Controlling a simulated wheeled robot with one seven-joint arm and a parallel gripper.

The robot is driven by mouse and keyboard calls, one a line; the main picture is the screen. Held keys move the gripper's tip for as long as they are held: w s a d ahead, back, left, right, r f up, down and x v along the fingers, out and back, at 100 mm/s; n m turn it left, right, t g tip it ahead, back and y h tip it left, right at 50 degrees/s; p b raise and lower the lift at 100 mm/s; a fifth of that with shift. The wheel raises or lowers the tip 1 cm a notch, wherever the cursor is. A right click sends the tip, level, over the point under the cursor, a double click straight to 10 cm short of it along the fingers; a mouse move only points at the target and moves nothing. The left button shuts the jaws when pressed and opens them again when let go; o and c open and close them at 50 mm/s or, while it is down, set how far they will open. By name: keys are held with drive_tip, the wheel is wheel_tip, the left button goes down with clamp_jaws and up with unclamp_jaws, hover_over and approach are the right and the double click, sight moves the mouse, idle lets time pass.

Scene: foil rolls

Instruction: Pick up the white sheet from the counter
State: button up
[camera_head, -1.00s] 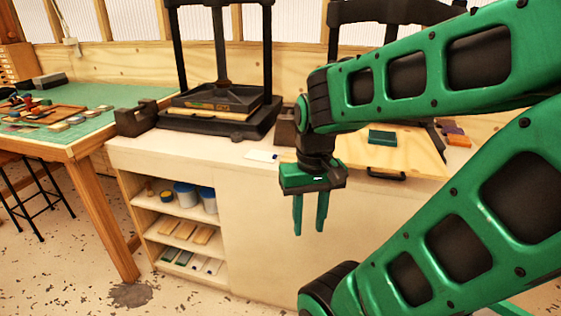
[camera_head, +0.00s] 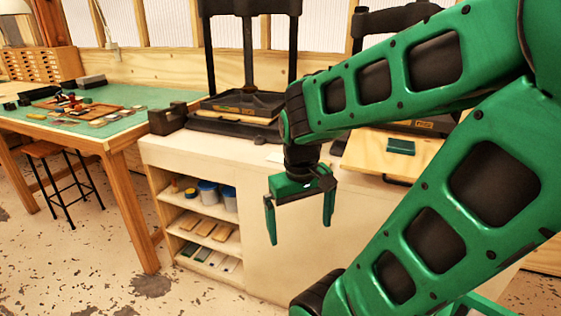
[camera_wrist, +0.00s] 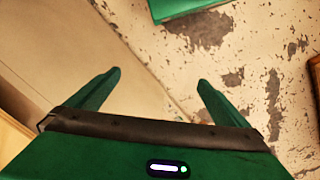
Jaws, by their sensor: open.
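The white sheet (camera_head: 275,157) lies flat on the pale counter (camera_head: 210,150), partly hidden behind my arm in the head view. My gripper (camera_head: 300,231) is open and empty. It hangs in front of the counter's front panel, its fingers pointing down, lower than the sheet and apart from it. In the wrist view my gripper (camera_wrist: 159,78) shows both fingers spread with nothing between them. The sheet is not in that view.
A black press (camera_head: 240,108) stands on the counter behind the sheet. A wooden board (camera_head: 376,158) with a green block (camera_head: 401,146) lies to the right. A table with a green mat (camera_head: 128,122) is at left. Speckled floor (camera_head: 90,265) is open in front.

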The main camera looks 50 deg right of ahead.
drive_tip(key=w+d+f+n+h, duration=0.4)
drive_tip(key=w+d+n, duration=0.2)
drive_tip(key=w+d, duration=0.3)
drive_tip(key=n+t+h, duration=0.6)
drive_tip(key=n+h, duration=0.4)
drive_tip(key=n, duration=1.1)
approach(279, 161)
drive_tip(key=x, duration=0.3)
drive_tip(key=r+x, duration=0.1)
drive_tip(key=x, duration=0.5)
drive_tip(key=shift+w+d+r, duration=0.1)
drive_tip(key=shift+w+d, duration=0.1)
drive_tip(key=shift+d, duration=0.3)
drive_tip(key=shift+c, duration=0.3)
drive_tip(key=c, duration=0.9)
